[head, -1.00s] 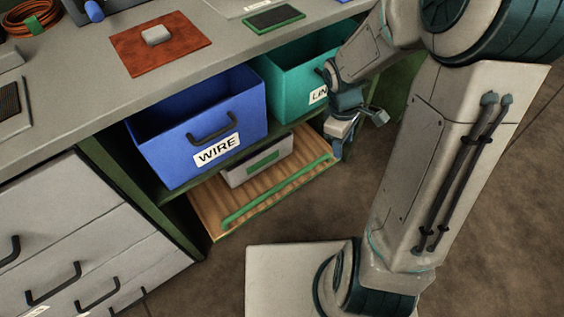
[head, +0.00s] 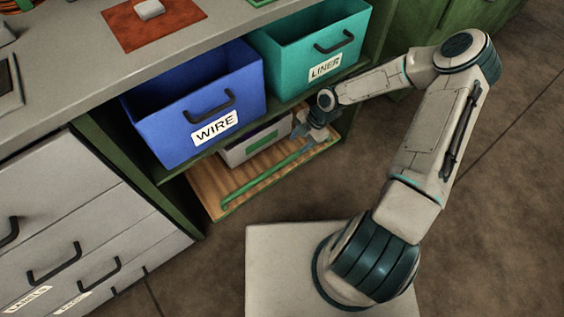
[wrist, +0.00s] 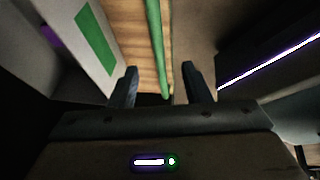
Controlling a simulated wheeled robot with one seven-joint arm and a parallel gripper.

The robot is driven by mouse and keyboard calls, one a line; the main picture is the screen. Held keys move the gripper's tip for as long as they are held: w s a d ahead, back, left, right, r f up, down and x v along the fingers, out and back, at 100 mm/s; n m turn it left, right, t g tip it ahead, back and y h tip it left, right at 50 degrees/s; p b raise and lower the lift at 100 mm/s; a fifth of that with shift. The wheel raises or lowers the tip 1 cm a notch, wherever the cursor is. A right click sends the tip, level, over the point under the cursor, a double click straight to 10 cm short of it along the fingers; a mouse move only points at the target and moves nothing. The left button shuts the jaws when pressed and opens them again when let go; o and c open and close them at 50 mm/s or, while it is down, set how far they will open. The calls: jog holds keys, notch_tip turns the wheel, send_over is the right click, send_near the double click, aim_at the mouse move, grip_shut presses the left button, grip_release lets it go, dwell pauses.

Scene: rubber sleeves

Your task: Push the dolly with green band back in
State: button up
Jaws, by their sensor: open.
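The dolly (head: 212,196) is a low wooden board with a green band (head: 258,176) along its front. It sits below the blue bin and sticks out of the shelf unit. A pale box with a green label (head: 243,148) stands on it. My gripper (head: 306,142) is at the dolly's right end, partly hidden by my wrist. In the wrist view my gripper (wrist: 158,84) is open, and the green band (wrist: 155,40) runs between its fingers. The dolly's board (wrist: 130,35) lies on the left finger's side. I cannot tell whether the fingers touch the band.
A blue WIRE bin (head: 190,118) and a teal LINER bin (head: 318,50) stand on the shelf above the dolly. Grey drawers (head: 80,225) are at the left. The brown floor (head: 460,250) is clear at the right.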

aim_at(281, 164)
jog(key=b+x, duration=0.6)
jog(key=x, duration=0.8)
jog(key=shift+w+a, duration=0.1)
jog(key=shift+a, duration=0.1)
